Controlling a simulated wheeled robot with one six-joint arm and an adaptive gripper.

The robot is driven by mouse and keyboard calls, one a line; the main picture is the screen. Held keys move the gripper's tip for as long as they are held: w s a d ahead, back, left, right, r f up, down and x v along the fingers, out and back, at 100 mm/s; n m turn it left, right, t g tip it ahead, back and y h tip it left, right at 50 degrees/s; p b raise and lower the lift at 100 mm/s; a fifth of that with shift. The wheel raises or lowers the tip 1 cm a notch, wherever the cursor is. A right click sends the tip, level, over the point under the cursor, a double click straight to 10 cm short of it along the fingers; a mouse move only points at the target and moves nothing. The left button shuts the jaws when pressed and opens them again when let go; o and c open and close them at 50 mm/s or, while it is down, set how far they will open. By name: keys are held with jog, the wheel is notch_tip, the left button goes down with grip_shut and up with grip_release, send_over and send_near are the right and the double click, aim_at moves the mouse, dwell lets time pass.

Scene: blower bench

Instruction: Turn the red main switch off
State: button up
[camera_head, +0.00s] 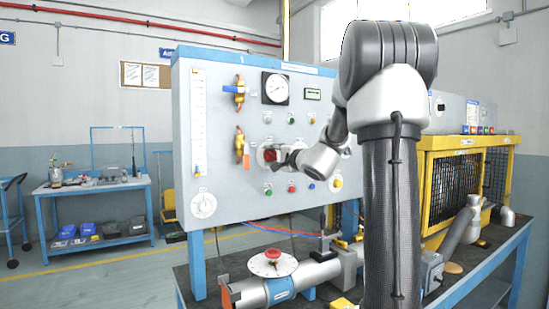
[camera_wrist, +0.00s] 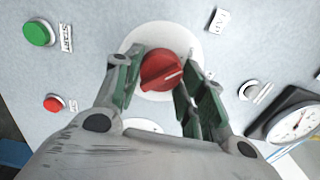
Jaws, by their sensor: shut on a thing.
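The red main switch (camera_wrist: 162,70) is a round red knob on a pale disc on the grey panel. A white line on the knob slants in the wrist view. My gripper (camera_wrist: 160,85) is shut on the knob, with one finger on each side. In the head view the red switch (camera_head: 270,155) sits at the panel's middle, and my gripper (camera_head: 277,157) reaches it from the right. The fingers partly cover the switch there.
A green button (camera_wrist: 39,33) and a small red button (camera_wrist: 54,103) sit left of the switch in the wrist view. A black-rimmed gauge (camera_wrist: 295,120) is at lower right. A horizontal pipe with a red-topped valve (camera_head: 272,262) lies below the panel.

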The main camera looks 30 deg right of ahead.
dwell(0.5)
jog(key=o, duration=1)
jog(key=shift+s, duration=0.1)
jog(key=s, duration=1.1)
jog(key=shift+s+d, duration=0.15)
jog(key=shift+s, duration=0.25)
